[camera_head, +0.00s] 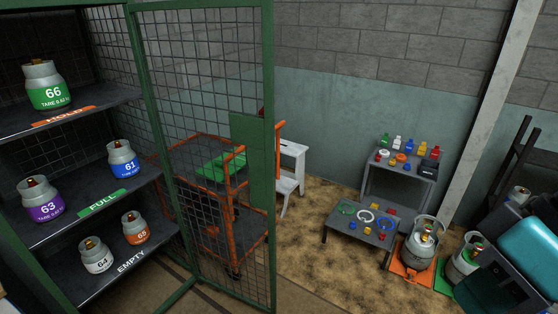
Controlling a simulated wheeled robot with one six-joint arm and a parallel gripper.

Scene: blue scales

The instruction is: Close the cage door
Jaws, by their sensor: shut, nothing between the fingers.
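The cage door (205,110) is a green frame with wire mesh and a solid green plate (258,165) on its free edge. It stands open, swung outward to the right of the cage front. The cage (70,4) on the left has dark shelves, open to view, holding several gas cylinders with numbered bands. Among them are a green-banded 66 (47,92), a purple-banded 63 (40,206) and a blue-banded 61 (123,163). I cannot make out my gripper in this view.
An orange trolley (205,140) stands behind the door mesh, beside a white step stool (290,165). A grey stepped bench (345,225) holds small coloured items. Cylinders (422,243) stand at lower right near a teal-topped dark object (532,250). Floor right of the door is open.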

